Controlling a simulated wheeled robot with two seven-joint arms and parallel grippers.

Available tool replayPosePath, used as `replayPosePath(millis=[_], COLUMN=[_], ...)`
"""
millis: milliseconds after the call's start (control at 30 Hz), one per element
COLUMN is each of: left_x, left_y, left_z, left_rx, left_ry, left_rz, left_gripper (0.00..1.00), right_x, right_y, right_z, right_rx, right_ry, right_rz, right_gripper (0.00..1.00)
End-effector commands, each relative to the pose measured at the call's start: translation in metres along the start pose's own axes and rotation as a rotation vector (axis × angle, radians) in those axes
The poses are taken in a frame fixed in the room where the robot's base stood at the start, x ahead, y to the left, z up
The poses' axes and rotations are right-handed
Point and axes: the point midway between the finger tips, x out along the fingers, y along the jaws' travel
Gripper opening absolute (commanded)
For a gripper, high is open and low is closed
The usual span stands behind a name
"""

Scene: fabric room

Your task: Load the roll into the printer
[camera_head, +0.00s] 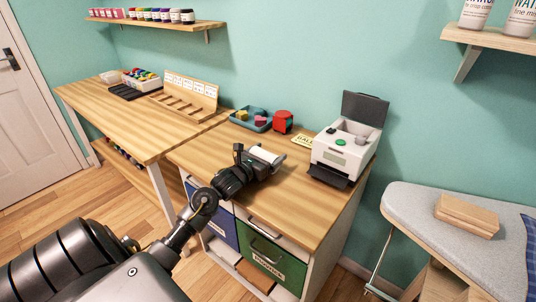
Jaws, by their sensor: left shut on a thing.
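A white roll (262,155) is held in my left gripper (272,159), low over the middle of the wooden counter (293,206). The fingers are shut on the roll and partly cover it. The white printer (340,153) stands at the counter's right end, to the right of the gripper and apart from it. Its dark lid (364,108) is raised, and a green button shows on its top. A dark tray juts from its front. My right gripper is not in view.
A red container (283,122) and a blue tray (251,119) with coloured items stand behind the gripper. A yellow card (304,140) lies left of the printer. An ironing board (415,200) with a wooden block (467,214) is at right. The counter's front centre is clear.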

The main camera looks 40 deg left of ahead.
Motion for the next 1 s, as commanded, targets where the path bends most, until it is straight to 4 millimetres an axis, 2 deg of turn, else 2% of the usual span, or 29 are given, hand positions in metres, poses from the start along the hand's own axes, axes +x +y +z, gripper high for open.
replayPosePath(millis=[233, 267, 333, 567, 700, 767, 1000], left_x=[0.0, 0.0, 0.0, 0.0, -0.001, -0.012, -0.066], left_y=[0.0, 0.0, 0.0, 0.0, 0.0, 0.0, -0.001], left_z=[-0.002, -0.002, -0.002, -0.002, 0.002, -0.002, -0.002], left_rx=[0.0, 0.0, 0.0, 0.0, 0.0, 0.001, 0.002], left_ry=[-0.001, 0.0, 0.0, 0.0, 0.0, 0.003, 0.003], left_rz=[0.0, 0.0, 0.0, 0.0, 0.0, 0.0, -0.002], left_gripper=[0.61, 0.92, 1.0, 1.0, 1.0, 1.0, 1.0], right_x=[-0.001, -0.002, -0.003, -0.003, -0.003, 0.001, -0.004], right_y=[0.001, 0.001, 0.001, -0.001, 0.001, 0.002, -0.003], right_z=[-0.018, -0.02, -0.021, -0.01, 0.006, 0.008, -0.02], right_rx=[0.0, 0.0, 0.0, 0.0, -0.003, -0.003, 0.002], right_ry=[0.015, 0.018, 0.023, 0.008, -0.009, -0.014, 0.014], right_rz=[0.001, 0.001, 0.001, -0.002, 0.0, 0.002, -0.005], right_gripper=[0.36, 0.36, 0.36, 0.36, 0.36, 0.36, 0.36])
